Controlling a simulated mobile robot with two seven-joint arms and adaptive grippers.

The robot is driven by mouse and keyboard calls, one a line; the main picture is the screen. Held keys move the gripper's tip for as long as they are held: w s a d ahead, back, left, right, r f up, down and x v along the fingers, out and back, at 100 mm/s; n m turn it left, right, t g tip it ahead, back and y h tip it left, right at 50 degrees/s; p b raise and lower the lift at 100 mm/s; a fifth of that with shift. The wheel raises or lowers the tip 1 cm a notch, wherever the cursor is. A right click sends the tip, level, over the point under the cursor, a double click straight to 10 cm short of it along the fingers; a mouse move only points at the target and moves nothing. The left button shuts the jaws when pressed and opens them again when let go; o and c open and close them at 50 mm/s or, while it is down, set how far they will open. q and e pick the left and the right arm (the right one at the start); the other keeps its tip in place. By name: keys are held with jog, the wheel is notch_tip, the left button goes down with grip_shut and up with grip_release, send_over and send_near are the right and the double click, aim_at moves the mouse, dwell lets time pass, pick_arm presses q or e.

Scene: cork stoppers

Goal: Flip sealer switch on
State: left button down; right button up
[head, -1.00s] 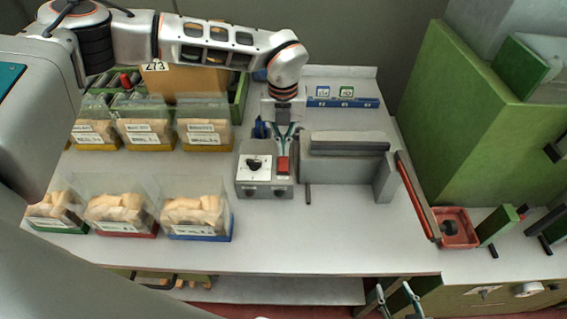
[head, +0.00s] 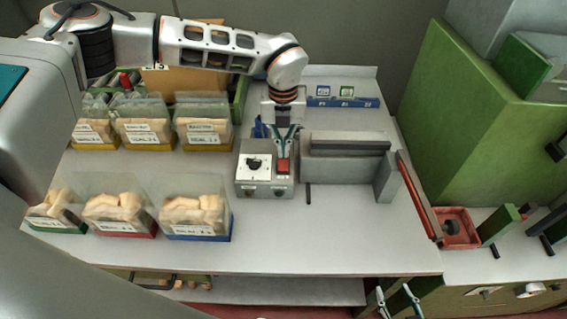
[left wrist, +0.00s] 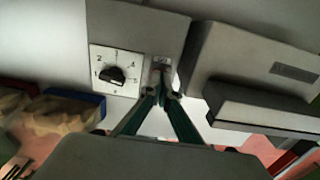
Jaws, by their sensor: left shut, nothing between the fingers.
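The sealer (head: 342,170) is a grey machine on the white table, with a long dark bar along its top. Its control box (head: 246,176) carries a black dial (head: 255,164) on a white plate and a red switch (head: 284,166) to the dial's right. My left gripper (head: 285,154) points down, shut and empty, with its tips at the far edge of the red switch; contact cannot be told. In the left wrist view the shut tips (left wrist: 160,82) lie right of the dial (left wrist: 112,75), and the red switch is not visible. My right gripper (head: 398,300) shows at the bottom edge, fingers apart.
Clear bins of cork stoppers (head: 195,218) stand in two rows left of the sealer. A red tray (head: 459,230) and a green block (head: 497,224) lie at the right. A blue rack (head: 343,103) is behind. The table front is clear.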

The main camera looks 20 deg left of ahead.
pick_arm(q)
jog(key=shift+f+b, duration=0.4)
jog(key=shift+f, duration=0.35)
jog(key=shift+r, duration=0.15)
jog(key=shift+r+p, duration=1.9)
jog(key=shift+r, duration=1.5)
